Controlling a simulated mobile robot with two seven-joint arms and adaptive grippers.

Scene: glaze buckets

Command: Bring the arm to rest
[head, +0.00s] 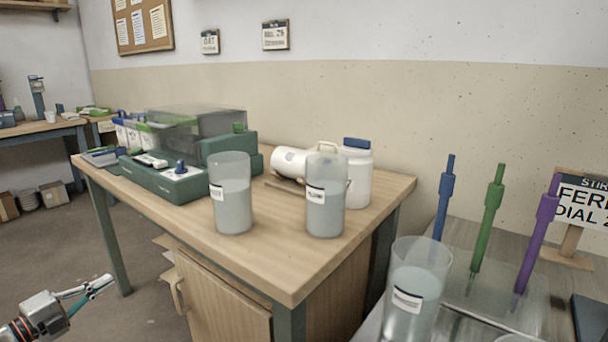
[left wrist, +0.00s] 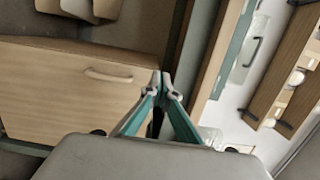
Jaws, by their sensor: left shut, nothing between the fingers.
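My left gripper (head: 97,284) is at the lower left of the head view, in free air over the floor and left of the wooden table (head: 281,270). In the left wrist view its fingertips (left wrist: 163,84) meet, with nothing between them. The cabinet door (left wrist: 85,95) under the table shows beyond the fingers there. My right gripper is in neither view.
Two labelled grey translucent buckets (head: 231,196) (head: 325,198) stand on the wooden table. A third bucket (head: 417,290) stands on the right-hand table, near blue, green and purple stirrers (head: 488,215). A green device (head: 165,180) sits at the wooden table's left.

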